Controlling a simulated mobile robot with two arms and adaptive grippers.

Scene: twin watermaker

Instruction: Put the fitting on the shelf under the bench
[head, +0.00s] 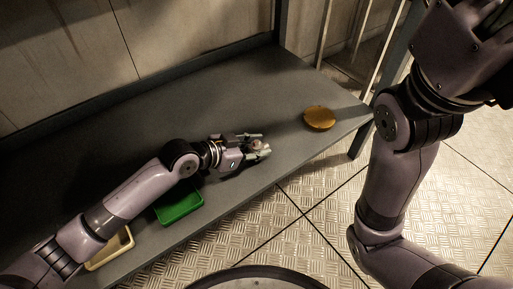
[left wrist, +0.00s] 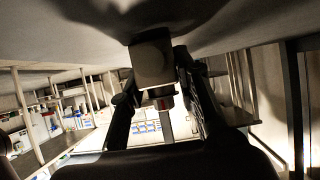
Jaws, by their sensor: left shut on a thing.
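My left gripper (head: 262,148) reaches in from the left over a grey bench surface (head: 200,105), near its front edge. It is shut on a small fitting (head: 257,145), mostly hidden by the fingers. In the left wrist view, the reddish end of the fitting (left wrist: 163,102) shows between the two dark fingers, below a pale square block. Whether the fitting touches the surface cannot be told. My right gripper (head: 488,30) is at the top right, dark and partly cut off, away from the bench. I cannot make out a shelf underneath in the head view.
A round amber disc (head: 319,118) lies on the surface to the right of the left gripper. A green tray (head: 182,211) and a cream tray (head: 112,252) sit by the front edge under my left arm. Upright posts stand behind. Patterned floor is open in front.

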